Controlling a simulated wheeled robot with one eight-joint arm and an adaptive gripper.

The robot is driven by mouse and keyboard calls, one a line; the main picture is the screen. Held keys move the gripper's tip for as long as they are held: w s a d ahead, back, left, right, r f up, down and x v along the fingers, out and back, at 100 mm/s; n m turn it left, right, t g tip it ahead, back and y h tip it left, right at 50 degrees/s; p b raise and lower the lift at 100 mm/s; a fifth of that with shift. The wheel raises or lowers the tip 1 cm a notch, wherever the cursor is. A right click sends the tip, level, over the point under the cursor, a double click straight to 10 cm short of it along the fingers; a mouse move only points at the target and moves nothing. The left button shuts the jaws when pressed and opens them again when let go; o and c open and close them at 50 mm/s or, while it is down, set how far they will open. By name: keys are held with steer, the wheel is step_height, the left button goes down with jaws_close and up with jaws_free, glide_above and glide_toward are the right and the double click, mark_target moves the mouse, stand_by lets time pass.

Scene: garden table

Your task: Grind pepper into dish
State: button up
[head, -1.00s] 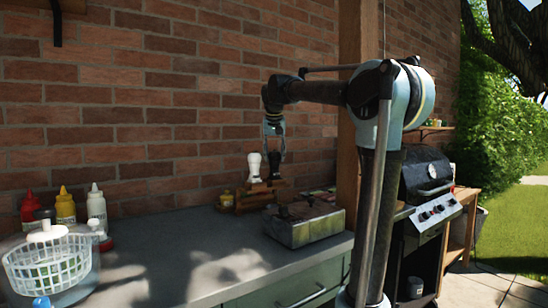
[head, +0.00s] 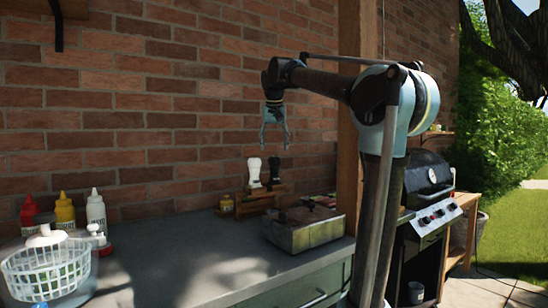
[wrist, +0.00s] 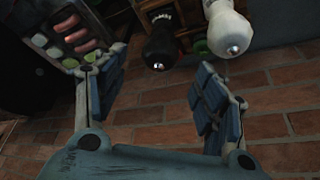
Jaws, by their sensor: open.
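A white mill (head: 254,172) and a dark mill (head: 274,172) stand upright side by side on a small wooden rack (head: 276,188) against the brick wall. In the wrist view the black mill (wrist: 159,45) and the white mill (wrist: 227,30) show from above with silver knobs. The black one carries lettering I cannot read fully. My gripper (head: 275,140) is open and empty, a little above the mills and apart from them. The wrist view shows its two fingers (wrist: 162,82) spread wide. I cannot make out a dish for certain.
A metal box-like griddle (head: 305,230) stands right of the rack. A tray of food (wrist: 65,35) shows in the wrist view. Red, yellow and white bottles (head: 96,211) and a white basket (head: 47,268) are at left. The middle of the grey counter (head: 185,260) is clear.

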steer(key=shift+v, duration=2.45)
step_height(320, 180, up, 5)
steer(key=g, duration=0.3)
glide_above(274, 158)
steer(key=w, duration=0.1)
steer(key=shift+w+r+g, duration=0.55)
steer(key=shift+r+g, duration=0.15)
step_height(274, 158, down, 17)
steer(key=shift+d+f, duration=0.1)
steer(key=shift+f, duration=0.1)
steer(key=shift+c, duration=0.6)
steer(key=c, duration=1)
steer(key=shift+o, duration=0.2)
